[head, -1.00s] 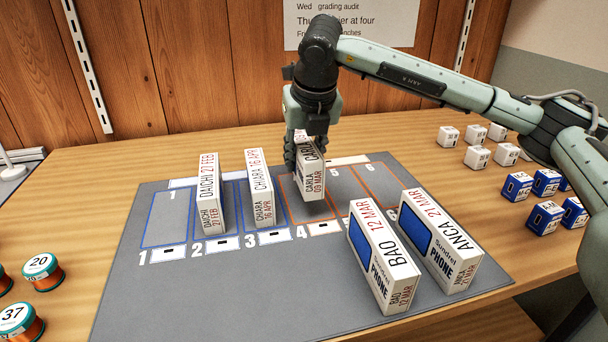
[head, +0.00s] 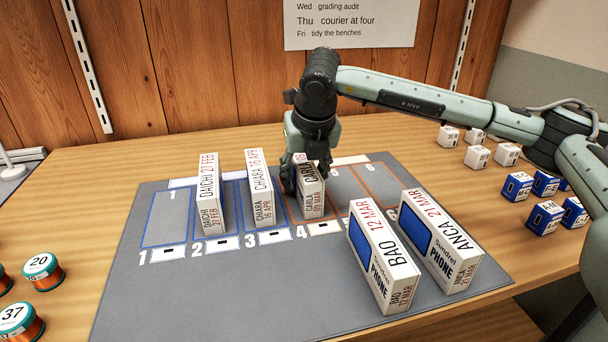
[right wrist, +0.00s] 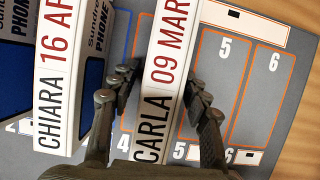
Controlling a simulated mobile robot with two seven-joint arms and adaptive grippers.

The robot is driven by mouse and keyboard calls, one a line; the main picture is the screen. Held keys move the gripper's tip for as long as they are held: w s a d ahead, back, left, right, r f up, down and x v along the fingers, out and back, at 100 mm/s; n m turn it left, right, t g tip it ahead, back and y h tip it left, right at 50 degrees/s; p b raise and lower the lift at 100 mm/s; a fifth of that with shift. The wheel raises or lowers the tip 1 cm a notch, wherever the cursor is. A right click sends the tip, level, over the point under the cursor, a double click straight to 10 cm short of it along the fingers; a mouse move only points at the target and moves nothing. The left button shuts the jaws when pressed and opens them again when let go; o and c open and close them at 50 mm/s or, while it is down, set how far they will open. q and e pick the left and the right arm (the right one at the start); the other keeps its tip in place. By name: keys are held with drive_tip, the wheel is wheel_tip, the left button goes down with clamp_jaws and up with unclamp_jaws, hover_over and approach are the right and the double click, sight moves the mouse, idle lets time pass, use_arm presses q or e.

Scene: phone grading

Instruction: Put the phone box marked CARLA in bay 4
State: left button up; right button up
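The white CARLA box (head: 313,201), dated 09 MAR, stands upright in bay 4 of the grey mat (head: 250,290), or very close above it. My right gripper (head: 303,175) comes from above with its fingers on either side of the box. The right wrist view shows the CARLA box (right wrist: 163,75) between the fingertips of the gripper (right wrist: 160,85), and the fingers appear to touch its sides. The bay number 4 (head: 301,231) shows in front of the box. My left gripper is in neither view.
The CHIARA box (head: 262,190) stands just left, in bay 3, and the DAICHI box (head: 209,200) in bay 2. Bay 1 (head: 165,220) is empty. Small cubes (head: 545,182) lie right, spools (head: 43,270) left.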

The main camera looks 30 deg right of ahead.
drive_tip(key=shift+r+p, duration=0.3)
drive_tip(key=v, duration=1.1)
drive_tip(key=shift+s+r+b, duration=0.1)
drive_tip(key=shift+r+b, duration=0.1)
drive_tip(key=shift+b, duration=0.15)
drive_tip(key=shift+r, duration=0.15)
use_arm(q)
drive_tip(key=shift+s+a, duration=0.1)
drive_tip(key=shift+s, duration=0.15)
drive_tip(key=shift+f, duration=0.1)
use_arm(e)
drive_tip(key=shift+s, duration=0.1)
